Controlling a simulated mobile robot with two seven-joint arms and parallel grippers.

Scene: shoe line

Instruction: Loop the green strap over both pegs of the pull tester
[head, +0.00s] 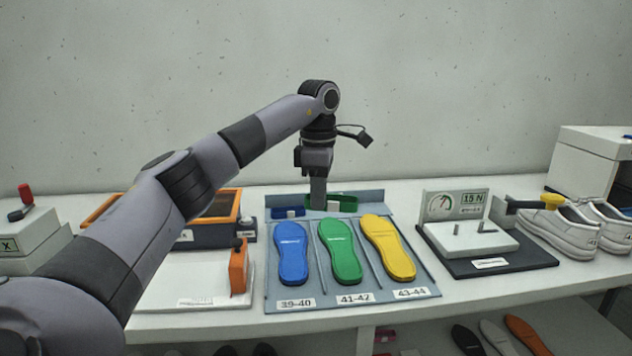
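The green strap (346,203) is at the back of the blue-grey tray, above the green insole. My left gripper (318,200) points straight down at the strap's left part; its fingers overlap the strap in the head view. Whether they are open or shut on it cannot be made out. The pull tester (452,203) stands to the right on a black base, with a dial and a "15 N" display. Its two short upright pegs, the left peg (457,229) and the right peg (481,225), stand bare on the white block. My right gripper is not in view.
The tray (436,284) holds blue (292,254), green (339,254) and yellow (388,248) insoles. A blue strap (283,212) lies at its back left. White shoes (560,231) stand right of the tester. An orange-rimmed box (217,236) and an orange block (239,270) are left.

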